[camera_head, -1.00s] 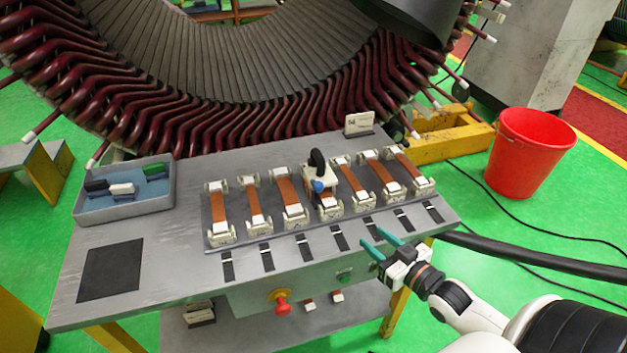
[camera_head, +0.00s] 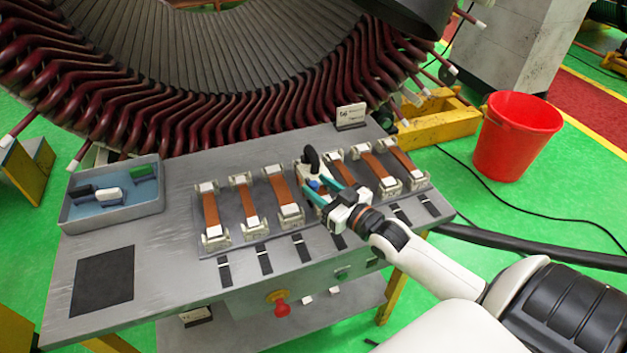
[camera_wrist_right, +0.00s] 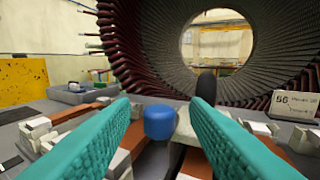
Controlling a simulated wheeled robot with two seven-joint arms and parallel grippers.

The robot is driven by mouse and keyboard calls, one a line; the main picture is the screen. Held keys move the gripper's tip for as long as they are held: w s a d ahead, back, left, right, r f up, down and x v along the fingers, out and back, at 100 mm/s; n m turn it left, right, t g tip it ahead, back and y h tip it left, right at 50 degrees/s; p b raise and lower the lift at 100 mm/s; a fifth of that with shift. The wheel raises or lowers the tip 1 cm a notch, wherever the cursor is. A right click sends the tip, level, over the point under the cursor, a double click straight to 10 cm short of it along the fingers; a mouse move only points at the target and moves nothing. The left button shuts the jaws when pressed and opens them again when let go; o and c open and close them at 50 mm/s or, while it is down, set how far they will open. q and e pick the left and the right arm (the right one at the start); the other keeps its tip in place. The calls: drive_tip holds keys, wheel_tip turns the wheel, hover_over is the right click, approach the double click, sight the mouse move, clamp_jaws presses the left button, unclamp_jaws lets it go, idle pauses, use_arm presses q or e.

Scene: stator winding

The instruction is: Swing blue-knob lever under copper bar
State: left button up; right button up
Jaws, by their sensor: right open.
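The blue knob (camera_head: 313,183) of the lever shows at the middle of the row of copper bars. In the right wrist view the blue knob (camera_wrist_right: 159,121) sits between my two teal fingers, with no clear contact. A black upright handle (camera_head: 311,159) stands just behind it, and it also shows in the right wrist view (camera_wrist_right: 206,87). My right gripper (camera_head: 325,180) is open at this lever, its fingers reaching to either side of the knob. The copper bar at this station is mostly hidden by my gripper. My left gripper is not in view.
Other copper bars (camera_head: 285,192) on white clamps stand close on both sides. A grey tray (camera_head: 75,217) with coloured pieces is at the left of the table. A number sign (camera_head: 350,115) stands at the back edge, before the large stator (camera_head: 200,115).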

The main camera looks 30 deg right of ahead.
drive_tip(key=shift+w+a, duration=0.2)
drive_tip(key=shift+w, duration=0.85)
clamp_jaws()
